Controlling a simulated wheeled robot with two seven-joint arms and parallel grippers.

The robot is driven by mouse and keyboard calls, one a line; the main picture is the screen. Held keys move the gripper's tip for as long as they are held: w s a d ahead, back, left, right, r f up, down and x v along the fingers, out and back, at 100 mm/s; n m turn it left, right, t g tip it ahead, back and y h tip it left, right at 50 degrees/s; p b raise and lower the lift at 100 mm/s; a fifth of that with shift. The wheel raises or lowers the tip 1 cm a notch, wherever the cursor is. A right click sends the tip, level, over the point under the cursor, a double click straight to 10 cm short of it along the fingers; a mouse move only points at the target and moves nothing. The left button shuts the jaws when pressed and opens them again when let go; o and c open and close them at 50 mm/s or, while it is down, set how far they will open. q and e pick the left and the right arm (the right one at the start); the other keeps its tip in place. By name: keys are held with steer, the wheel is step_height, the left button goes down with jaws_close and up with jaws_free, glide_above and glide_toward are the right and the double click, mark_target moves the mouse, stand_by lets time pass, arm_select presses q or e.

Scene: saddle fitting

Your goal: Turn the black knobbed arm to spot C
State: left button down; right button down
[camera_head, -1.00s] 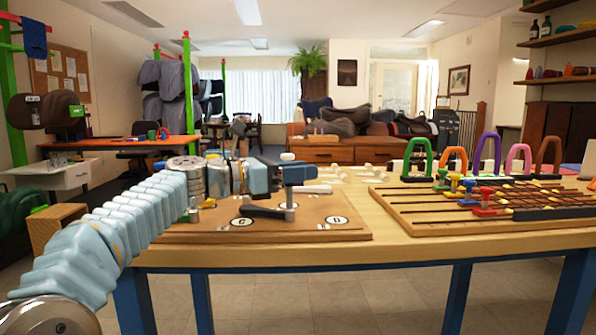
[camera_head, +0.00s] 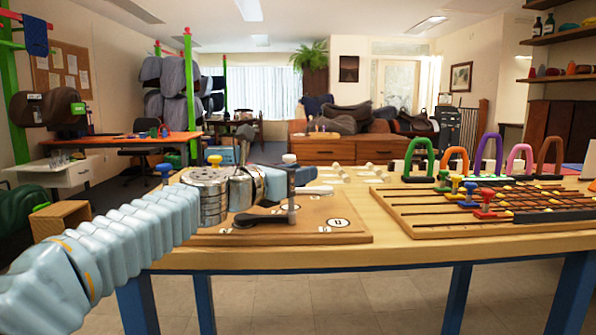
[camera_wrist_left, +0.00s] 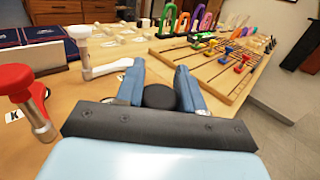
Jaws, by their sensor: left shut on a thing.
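The black knobbed arm (camera_head: 262,220) lies low over the brown board (camera_head: 350,237), with a rounded end at left and a silver post (camera_head: 292,210) at right. My left gripper (camera_head: 292,178) is at the top of this post. In the left wrist view, its blue fingers (camera_wrist_left: 160,90) are on either side of a round black knob (camera_wrist_left: 159,97). Spot C cannot be read now; the arm's rounded end is over that area.
A white knob (camera_head: 289,158) stands behind my gripper, and a red knob (camera_wrist_left: 14,78) is at the left in the wrist view. A rack with coloured loops (camera_head: 455,160) and sliding pegs occupies the table's right. The table's front edge is close.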

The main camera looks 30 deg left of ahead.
arm_select(q)
steer(key=shift+r, duration=0.15)
steer(key=c, duration=0.8)
jaws_free()
steer(key=shift+o, duration=0.2)
steer(key=shift+s, duration=0.1)
steer(key=v, duration=1.3)
steer(key=shift+s+a, duration=0.15)
steer(key=shift+s, duration=0.15)
